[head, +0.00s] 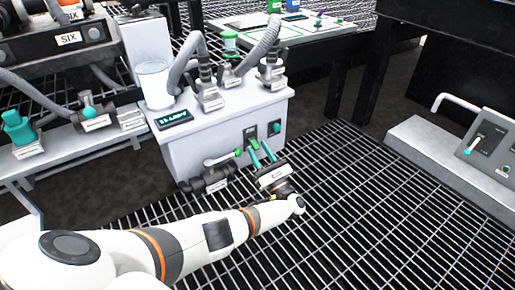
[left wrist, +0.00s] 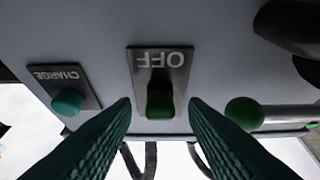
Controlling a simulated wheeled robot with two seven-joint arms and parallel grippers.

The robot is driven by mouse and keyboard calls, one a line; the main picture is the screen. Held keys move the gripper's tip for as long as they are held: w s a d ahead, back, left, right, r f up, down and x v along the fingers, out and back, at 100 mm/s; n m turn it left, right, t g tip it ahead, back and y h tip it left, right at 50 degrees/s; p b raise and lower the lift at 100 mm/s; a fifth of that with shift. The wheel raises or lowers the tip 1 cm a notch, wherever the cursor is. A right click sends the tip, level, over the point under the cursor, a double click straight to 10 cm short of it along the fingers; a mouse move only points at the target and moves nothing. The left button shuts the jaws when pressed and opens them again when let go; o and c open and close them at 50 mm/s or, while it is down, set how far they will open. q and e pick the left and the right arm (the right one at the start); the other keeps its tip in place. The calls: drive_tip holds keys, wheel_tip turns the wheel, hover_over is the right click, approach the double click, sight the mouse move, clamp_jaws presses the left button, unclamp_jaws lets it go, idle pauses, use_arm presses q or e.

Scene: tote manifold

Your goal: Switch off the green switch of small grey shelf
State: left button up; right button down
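The small grey shelf (head: 196,150) stands in the middle of the head view. Its green switch (head: 253,143) is on the front face, and in the left wrist view the switch (left wrist: 160,103) sits on a dark plate (left wrist: 159,62) with the word OFF upside down. The green tip is at the end of the plate away from that word. My left gripper (head: 262,155) is in front of this face. In the left wrist view its two teal fingers (left wrist: 160,112) are apart, one on each side of the switch, with nothing gripped. Contact cannot be told. My right gripper is out of view.
A CHARGE plate with a teal button (left wrist: 67,102) is beside the switch. A lever with a green knob (left wrist: 245,113) is on the other side. Hoses and a clear container (head: 155,85) stand on top of the shelf. Grated floor (head: 345,190) lies open to the right.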

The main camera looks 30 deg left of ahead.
use_arm(q)
drive_tip(key=v, duration=1)
drive_tip(key=shift+d+b, duration=0.2)
drive_tip(key=shift+b, duration=0.15)
drive_tip(key=shift+s+f, duration=0.1)
drive_tip(key=shift+f, duration=0.05)
